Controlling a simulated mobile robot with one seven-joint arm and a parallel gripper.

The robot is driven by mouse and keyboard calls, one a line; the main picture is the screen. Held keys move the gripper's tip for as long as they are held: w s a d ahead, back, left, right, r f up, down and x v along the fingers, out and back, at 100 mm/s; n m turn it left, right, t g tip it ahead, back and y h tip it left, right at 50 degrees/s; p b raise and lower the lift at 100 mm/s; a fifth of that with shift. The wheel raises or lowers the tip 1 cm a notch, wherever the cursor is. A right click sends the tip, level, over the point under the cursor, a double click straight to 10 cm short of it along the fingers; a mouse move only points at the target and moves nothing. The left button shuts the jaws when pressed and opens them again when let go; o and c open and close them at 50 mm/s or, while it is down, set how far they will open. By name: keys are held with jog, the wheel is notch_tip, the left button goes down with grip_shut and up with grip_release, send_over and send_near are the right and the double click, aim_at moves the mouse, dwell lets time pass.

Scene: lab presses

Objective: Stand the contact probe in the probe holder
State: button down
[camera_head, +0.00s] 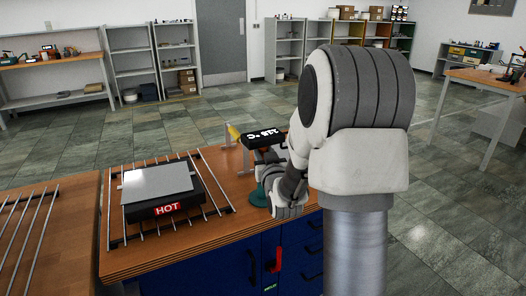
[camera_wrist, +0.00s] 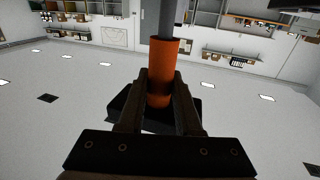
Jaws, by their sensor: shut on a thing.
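In the wrist view my gripper (camera_wrist: 160,88) is shut on an orange cylindrical handle with a grey rod beyond it, which I take to be the contact probe (camera_wrist: 163,65). A dark block shows behind the fingers, its nature unclear. In the head view my wrist is low over the right end of the bench, and my arm hides most of the gripper and what it holds. A black readout with white "°C" digits (camera_head: 264,137) shows just above it. A teal round base (camera_head: 260,197) stands beside my wrist; I cannot tell if it belongs to the probe holder.
A hot plate marked HOT (camera_head: 168,208) with a grey plate (camera_head: 157,184) on top sits on a rod rack (camera_head: 218,196) left of my arm. A yellow piece (camera_head: 234,132) shows near the bench's back edge. Bare wood (camera_head: 215,158) lies between.

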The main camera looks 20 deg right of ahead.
jog(key=shift+f+b, duration=2.7)
jog(key=shift+b, duration=0.1)
jog(key=c, duration=0.5)
grip_release()
jog(key=shift+s, duration=0.15)
